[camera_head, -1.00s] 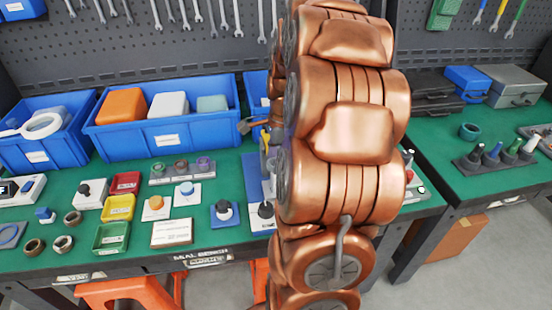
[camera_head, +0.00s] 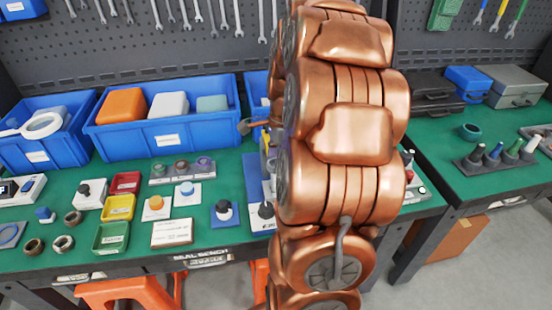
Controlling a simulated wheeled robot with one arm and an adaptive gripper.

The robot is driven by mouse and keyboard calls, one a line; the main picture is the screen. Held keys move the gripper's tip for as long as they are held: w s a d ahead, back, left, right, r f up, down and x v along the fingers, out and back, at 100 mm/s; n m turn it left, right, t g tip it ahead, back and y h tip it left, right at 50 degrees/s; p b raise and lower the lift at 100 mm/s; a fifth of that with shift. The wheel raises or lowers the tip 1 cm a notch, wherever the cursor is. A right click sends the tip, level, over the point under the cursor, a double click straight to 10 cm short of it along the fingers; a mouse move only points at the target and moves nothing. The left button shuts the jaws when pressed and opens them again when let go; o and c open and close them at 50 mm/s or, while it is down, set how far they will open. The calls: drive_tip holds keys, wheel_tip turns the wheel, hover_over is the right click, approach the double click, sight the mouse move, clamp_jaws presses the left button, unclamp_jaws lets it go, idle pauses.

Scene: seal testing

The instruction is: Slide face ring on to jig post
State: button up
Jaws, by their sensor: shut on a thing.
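My copper arm (camera_head: 345,150) fills the middle of the view and hides my gripper and whatever it holds. A small brownish piece with a grey end (camera_head: 245,127) sticks out left of the arm; I cannot tell what it is. I cannot pick out the face ring for certain. Loose metal rings lie at the bench's front left, among them a brown ring (camera_head: 34,247) and a pale ring (camera_head: 63,243). A grey holder (camera_head: 182,179) carries several rings. A dark post on a pale base (camera_head: 266,211) stands partly behind the arm; I cannot tell whether it is the jig post.
Blue bins (camera_head: 165,140) line the back of the green bench (camera_head: 130,260). Red, yellow and green trays (camera_head: 111,237) and several knobbed plates crowd its front. On the right bench are a green ring (camera_head: 469,131) and a rack of coloured posts (camera_head: 490,160).

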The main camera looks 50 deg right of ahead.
drive_tip(key=shift+f+b, duration=0.3)
drive_tip(key=shift+f, duration=0.4)
idle(0.6)
drive_tip(key=o, duration=1.2)
drive_tip(key=shift+o, duration=0.2)
drive_tip(key=shift+r, duration=0.15)
drive_tip(key=shift+r+p, duration=0.85)
drive_tip(key=shift+r, duration=2.55)
